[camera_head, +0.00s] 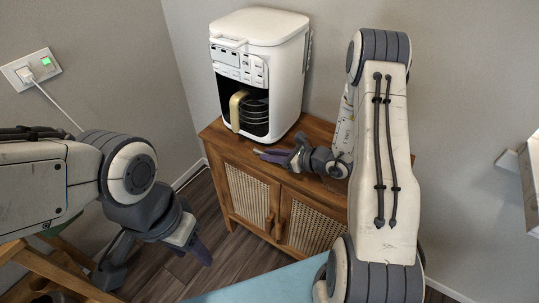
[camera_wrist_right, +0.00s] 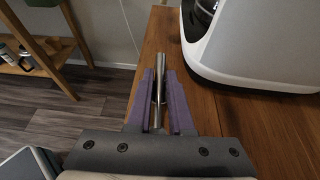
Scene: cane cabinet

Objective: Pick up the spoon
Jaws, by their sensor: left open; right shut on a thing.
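A silver metal spoon (camera_wrist_right: 159,62) shows in the right wrist view as a narrow handle-like length over the wooden cabinet top. My right gripper (camera_wrist_right: 159,80) has its purple fingers on either side of it, shut on it. I cannot tell whether the spoon touches the wood. My left gripper (camera_head: 195,248) is open and empty, low at the left, away from the cabinet.
The wooden cane cabinet (camera_head: 246,193) stands against the wall. A white coffee maker (camera_head: 262,30) with a carafe stands on it, close to my right gripper. A wooden shelf (camera_wrist_right: 35,68) stands at the left in the wrist view. A wall socket (camera_head: 30,66) holds a plugged cord.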

